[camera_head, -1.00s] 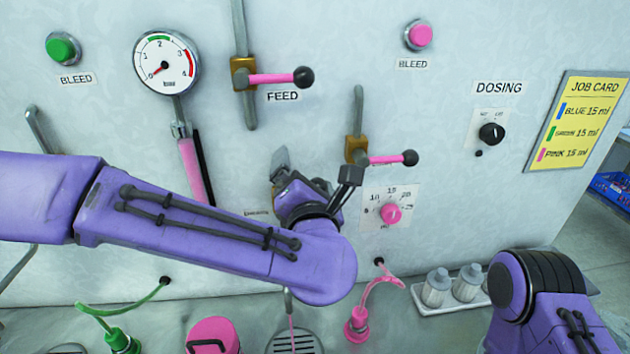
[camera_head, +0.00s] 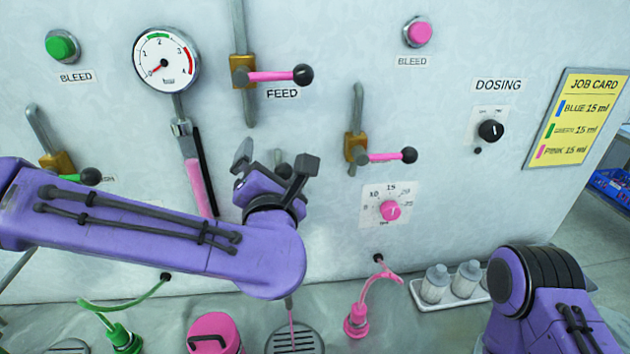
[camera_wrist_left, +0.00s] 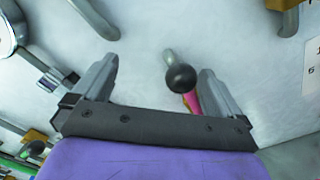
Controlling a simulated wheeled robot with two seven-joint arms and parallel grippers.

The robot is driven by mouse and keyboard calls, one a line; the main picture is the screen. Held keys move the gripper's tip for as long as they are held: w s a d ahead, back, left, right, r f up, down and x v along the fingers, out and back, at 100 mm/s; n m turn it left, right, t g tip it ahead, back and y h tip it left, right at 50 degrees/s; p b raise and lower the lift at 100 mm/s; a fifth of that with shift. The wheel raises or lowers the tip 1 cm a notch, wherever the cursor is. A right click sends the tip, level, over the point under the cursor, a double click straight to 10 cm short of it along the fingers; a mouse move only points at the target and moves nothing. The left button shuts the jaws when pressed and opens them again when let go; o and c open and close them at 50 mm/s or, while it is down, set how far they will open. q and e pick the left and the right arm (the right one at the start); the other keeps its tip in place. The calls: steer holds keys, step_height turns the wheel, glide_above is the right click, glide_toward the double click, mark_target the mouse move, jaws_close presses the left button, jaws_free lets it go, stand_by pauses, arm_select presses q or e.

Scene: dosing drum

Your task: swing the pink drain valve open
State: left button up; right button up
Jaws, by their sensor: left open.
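The pink drain valve is mostly hidden behind my left gripper in the head view, where only a grey bit of pipe (camera_head: 281,158) shows between the jaws. In the left wrist view, its black ball knob (camera_wrist_left: 180,78) and a piece of pink lever (camera_wrist_left: 192,101) show between the two fingers, nearer the right finger. My left gripper (camera_head: 274,161) is open in front of the panel, its fingers on either side of the knob, with no clear contact visible. It also shows in the left wrist view (camera_wrist_left: 158,83). My right gripper is out of view.
The pink feed valve (camera_head: 270,76) is above and another pink-levered valve (camera_head: 385,156) is to the right. A pink dial (camera_head: 390,210) sits below that. A gauge (camera_head: 166,66) is at upper left. Pink and green hose fittings and a bottle tray (camera_head: 455,300) stand below.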

arm_select(q)
steer(key=shift+d+f+b, duration=0.3)
steer(key=shift+f+b, duration=0.3)
steer(key=shift+b, duration=0.05)
steer(key=shift+w, duration=0.1)
steer(key=s+d, duration=0.1)
steer(key=s, duration=0.8)
steer(key=shift+d, duration=0.4)
